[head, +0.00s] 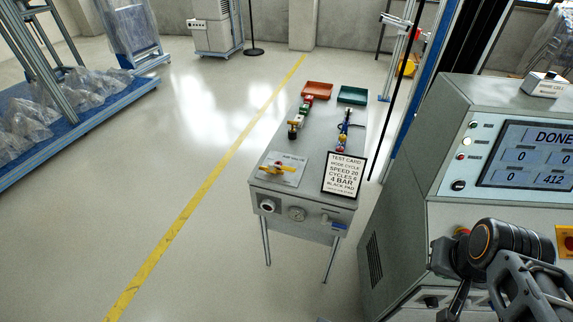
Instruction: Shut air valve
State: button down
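A yellow valve handle (277,176) sits on a pale labelled plate (283,166) at the near left of a small grey table (254,178). Its label is too small to read for sure. A blue lever (333,223) is on the table's front face, at the right. My gripper (452,302) appears as dark parts at the lower right, in front of the console and well apart from the valve. Its fingertips cannot be made out clearly, and nothing is visibly held.
A test card (344,174) stands at the table's near right. Red (317,90) and green (352,95) trays and coloured parts are farther back. A grey console (412,200) with a "DONE" screen (530,156) stands at right. The floor left of the table is clear.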

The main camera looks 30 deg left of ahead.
aim_at(283, 168)
jog(key=u, duration=1.1)
jog(key=k, duration=0.8)
jog(key=u, duration=0.7)
jog(key=i, duration=1.5)
jog(key=z, duration=0.55)
